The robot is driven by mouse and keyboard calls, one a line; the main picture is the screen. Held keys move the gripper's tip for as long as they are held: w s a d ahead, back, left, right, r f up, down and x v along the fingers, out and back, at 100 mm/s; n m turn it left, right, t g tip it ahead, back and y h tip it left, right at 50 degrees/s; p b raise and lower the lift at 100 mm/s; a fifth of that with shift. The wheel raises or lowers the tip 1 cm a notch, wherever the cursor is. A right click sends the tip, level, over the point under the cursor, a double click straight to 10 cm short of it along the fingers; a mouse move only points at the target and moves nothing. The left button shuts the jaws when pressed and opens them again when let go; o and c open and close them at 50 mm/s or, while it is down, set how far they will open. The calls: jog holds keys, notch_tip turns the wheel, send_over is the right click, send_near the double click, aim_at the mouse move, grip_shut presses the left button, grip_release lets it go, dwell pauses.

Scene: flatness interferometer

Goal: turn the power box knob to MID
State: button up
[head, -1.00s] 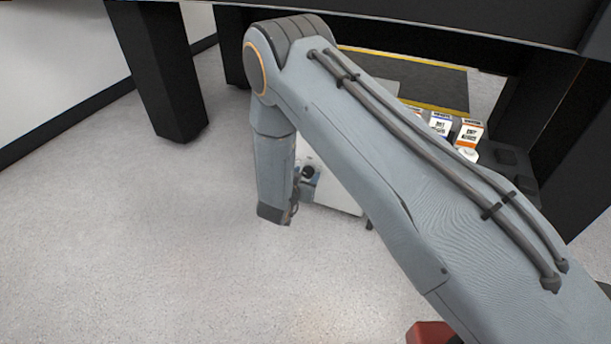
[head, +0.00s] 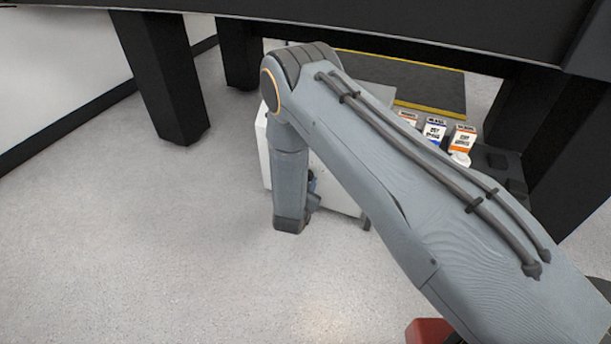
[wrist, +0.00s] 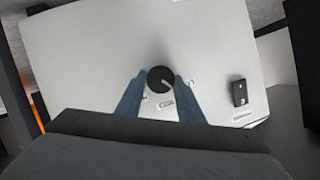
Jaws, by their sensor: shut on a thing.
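The power box (wrist: 100,60) fills much of the wrist view as a pale panel. In the head view its white body (head: 336,196) shows partly behind my arm. The round black knob (wrist: 160,79) with a light pointer line sits on the panel. The pointer slants toward the lower right in the wrist view. My gripper (wrist: 160,84) has its two blue fingers closed on either side of the knob. The small labels near the knob are too blurred to read. In the head view my arm hides the knob and most of the gripper.
A black switch (wrist: 239,92) sits on the panel to the right of the knob. In the head view, small labelled cartons (head: 434,131) stand in a dark tray behind my arm. Black table legs (head: 165,80) rise at left and right. The floor at left is clear.

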jog(key=shift+s+d+f+m+t+y+p, duration=0.1)
jog(key=shift+m+t+y+p, duration=0.25)
jog(key=shift+m+p, duration=0.4)
jog(key=shift+w+d+f+m+t+y+p, duration=0.1)
jog(key=shift+m+t+y+p, duration=0.35)
jog(key=shift+m, duration=0.6)
jog(key=shift+s+f+m+t+y+p, duration=0.1)
jog(key=shift+m+t+y+p, duration=0.2)
jog(key=shift+m+p, duration=0.5)
jog(key=o, duration=1)
jog(key=shift+o, duration=0.2)
jog(key=shift+s, duration=0.1)
jog(key=s+r+p, duration=0.1)
jog(key=s+p, duration=0.1)
jog(key=s, duration=0.5)
jog(key=shift+s+p, duration=0.3)
jog(key=shift+w+r, duration=0.1)
